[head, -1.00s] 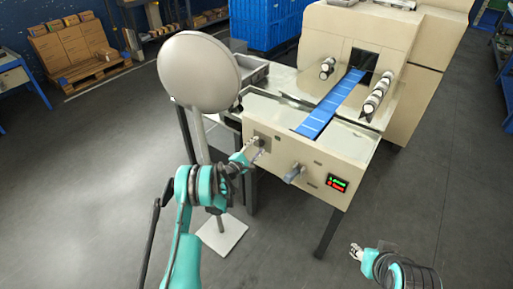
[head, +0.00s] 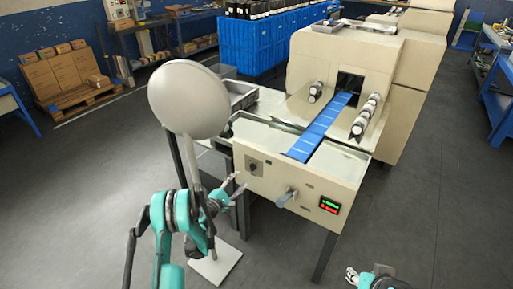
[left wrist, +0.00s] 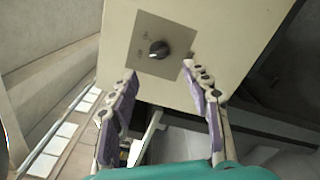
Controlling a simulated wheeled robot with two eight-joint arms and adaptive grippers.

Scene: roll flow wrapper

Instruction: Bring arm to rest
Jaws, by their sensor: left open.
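My left gripper (head: 234,184) is open and empty, in front of the cream flow wrapper (head: 300,185) and a little left of its rotary knob (head: 253,167). In the left wrist view the two purple-padded fingers (left wrist: 160,78) stand apart, with the black knob (left wrist: 158,49) on its square plate beyond the tips. The fingers are clear of the knob. My right gripper (head: 352,275) shows small at the bottom edge of the head view. Whether its fingers are open is too small to tell.
A blue belt (head: 320,128) runs into the machine. A round grey disc on a stand (head: 188,98) is close to my left arm. Open floor (head: 70,200) lies left.

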